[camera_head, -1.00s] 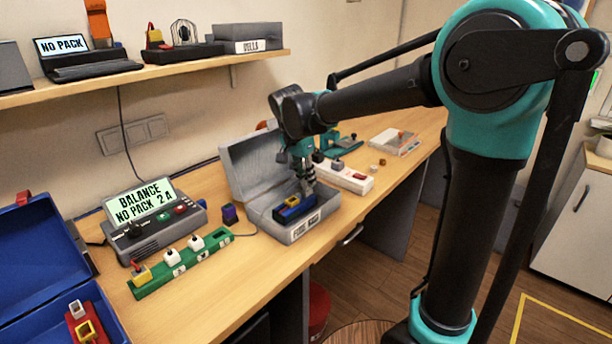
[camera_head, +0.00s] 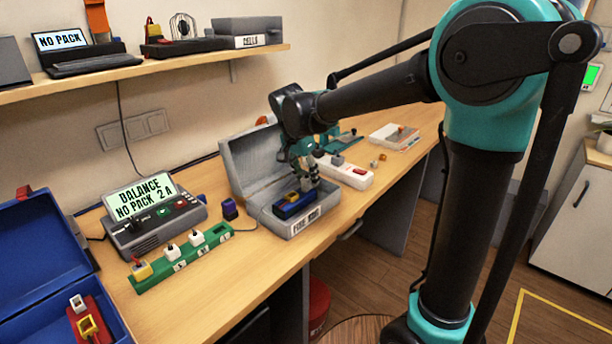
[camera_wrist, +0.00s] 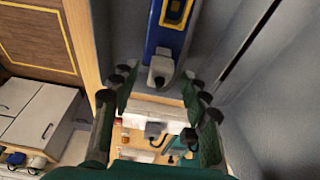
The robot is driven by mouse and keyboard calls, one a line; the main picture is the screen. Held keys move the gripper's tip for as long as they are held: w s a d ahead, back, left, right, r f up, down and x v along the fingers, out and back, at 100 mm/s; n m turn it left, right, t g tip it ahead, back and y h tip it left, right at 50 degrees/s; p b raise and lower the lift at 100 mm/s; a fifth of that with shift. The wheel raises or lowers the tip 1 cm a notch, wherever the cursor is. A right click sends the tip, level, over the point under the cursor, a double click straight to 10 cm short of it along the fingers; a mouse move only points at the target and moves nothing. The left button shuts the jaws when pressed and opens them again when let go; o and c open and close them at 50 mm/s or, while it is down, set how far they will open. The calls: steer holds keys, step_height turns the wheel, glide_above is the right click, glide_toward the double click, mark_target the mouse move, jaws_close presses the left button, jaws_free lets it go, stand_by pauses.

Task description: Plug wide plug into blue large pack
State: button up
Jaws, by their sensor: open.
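The blue large pack (camera_head: 291,210) lies in the open grey box (camera_head: 318,224), with a yellow-rimmed socket (camera_wrist: 175,12) on top. At its near end in the wrist view is a pale grey-white block (camera_wrist: 160,72); I cannot tell whether this is a plug or a socket. My gripper (camera_head: 309,182) is over the right end of the pack. In the wrist view my gripper (camera_wrist: 157,82) is open, its fingers either side of the pale block without visible contact. A yellow plug-like piece (camera_head: 140,270) sits on the green strip; I cannot tell which piece is the wide plug.
The green strip (camera_head: 186,262) also carries white pieces. The balance charger (camera_head: 150,231) stands behind it. A blue case (camera_head: 35,250) with a red pack (camera_head: 82,318) is at left. A white power strip (camera_head: 345,174) lies beyond the box. The box's raised lid and walls surround my gripper closely.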

steer(key=v, duration=1.2)
steer(key=shift+d, duration=0.1)
